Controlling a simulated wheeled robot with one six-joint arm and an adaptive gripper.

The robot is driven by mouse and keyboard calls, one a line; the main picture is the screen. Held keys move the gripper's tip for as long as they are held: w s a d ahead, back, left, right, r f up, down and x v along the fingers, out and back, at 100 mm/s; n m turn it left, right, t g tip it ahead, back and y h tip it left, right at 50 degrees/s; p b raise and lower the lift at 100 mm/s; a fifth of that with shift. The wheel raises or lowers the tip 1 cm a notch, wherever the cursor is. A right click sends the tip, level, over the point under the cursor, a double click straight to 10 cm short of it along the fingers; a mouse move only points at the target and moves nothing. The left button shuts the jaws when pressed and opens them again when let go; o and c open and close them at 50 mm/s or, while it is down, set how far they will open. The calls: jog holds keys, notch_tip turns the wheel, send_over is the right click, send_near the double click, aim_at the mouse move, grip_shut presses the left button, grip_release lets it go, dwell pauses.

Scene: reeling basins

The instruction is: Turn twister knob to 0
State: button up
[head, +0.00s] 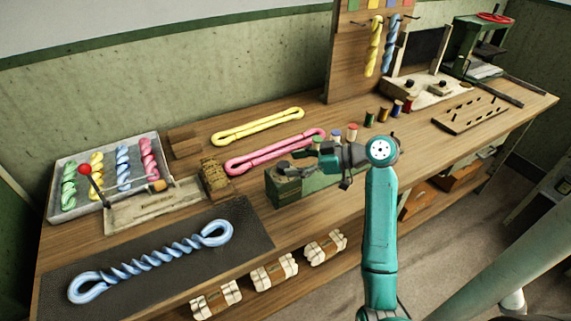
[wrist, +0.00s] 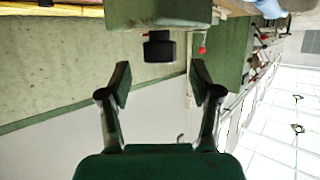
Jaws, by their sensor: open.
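A dark, blocky knob (wrist: 159,47) projects from a green box (wrist: 158,12) in the wrist view. A small red mark (wrist: 202,50) shows to its right; no number can be read. My gripper (wrist: 163,80) is open, its two fingers apart and nothing between them. The knob lies just beyond the fingertips, roughly midway between them, and appears not to be touched. In the head view the green box (head: 278,192) stands at the bench's front edge, with my gripper (head: 305,155) over its top.
Pink (head: 262,154) and yellow (head: 258,126) skeins lie behind the box. Several thread spools (head: 369,118) stand to its right. A wooden drum (head: 214,178) stands at left, beyond a dark mat (head: 60,277) with a blue twisted skein (head: 150,262). Bare bench lies between mat and box.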

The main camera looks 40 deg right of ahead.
jog(key=v, duration=0.8)
dwell(0.4)
